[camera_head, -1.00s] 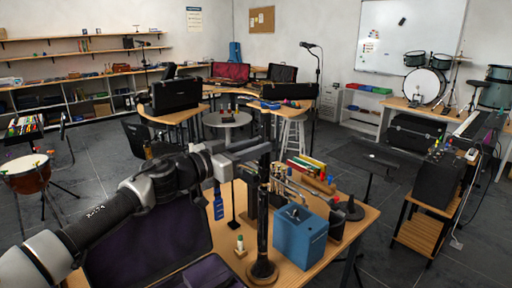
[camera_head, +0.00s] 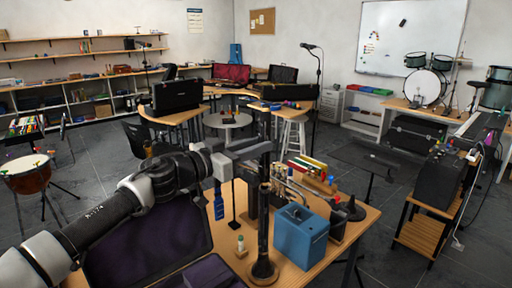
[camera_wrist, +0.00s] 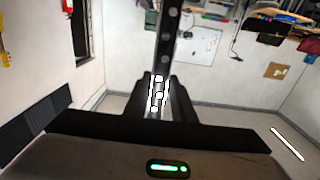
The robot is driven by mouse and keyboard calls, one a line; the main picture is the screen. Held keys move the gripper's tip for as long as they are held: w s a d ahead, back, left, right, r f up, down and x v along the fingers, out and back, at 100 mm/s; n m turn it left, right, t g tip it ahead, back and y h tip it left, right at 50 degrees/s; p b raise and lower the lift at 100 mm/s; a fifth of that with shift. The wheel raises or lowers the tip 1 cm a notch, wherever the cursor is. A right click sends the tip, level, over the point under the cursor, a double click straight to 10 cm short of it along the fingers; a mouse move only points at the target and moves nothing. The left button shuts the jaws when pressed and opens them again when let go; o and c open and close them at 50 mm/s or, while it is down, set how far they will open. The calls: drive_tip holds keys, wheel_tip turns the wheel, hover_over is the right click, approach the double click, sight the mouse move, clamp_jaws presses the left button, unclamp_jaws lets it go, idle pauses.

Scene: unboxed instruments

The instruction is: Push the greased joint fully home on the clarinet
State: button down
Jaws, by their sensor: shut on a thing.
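A black clarinet lower section (camera_head: 263,222) stands upright on a round wooden-based stand (camera_head: 263,272) near the front edge of the table. My gripper (camera_head: 262,151) reaches in from the left above it and is shut on a dark clarinet joint. In the wrist view, this held joint (camera_wrist: 168,42) runs up between my gripper's fingers (camera_wrist: 158,95), with tone holes and bright silver keys. The held joint is roughly in line above the standing section. My fingers hide part of it, and I cannot tell how closely the two parts meet.
A blue box (camera_head: 300,238) stands close to the right of the clarinet. Behind it are a silver-keyed instrument and a black cone (camera_head: 352,208). A small bottle (camera_head: 241,244) and a blue bottle (camera_head: 219,207) stand to the left. An open dark case (camera_head: 150,245) lies at the front left.

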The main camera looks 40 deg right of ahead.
drive_tip(key=shift+f+b, duration=1.4)
drive_tip(key=shift+b, duration=0.2)
idle(2.2)
drive_tip(key=c, duration=1.5)
unclamp_jaws()
drive_tip(key=shift+o, duration=0.5)
drive_tip(key=shift+r, duration=0.1)
drive_tip(key=shift+c, duration=0.4)
drive_tip(key=a, duration=0.6)
drive_tip(key=shift+a, duration=0.15)
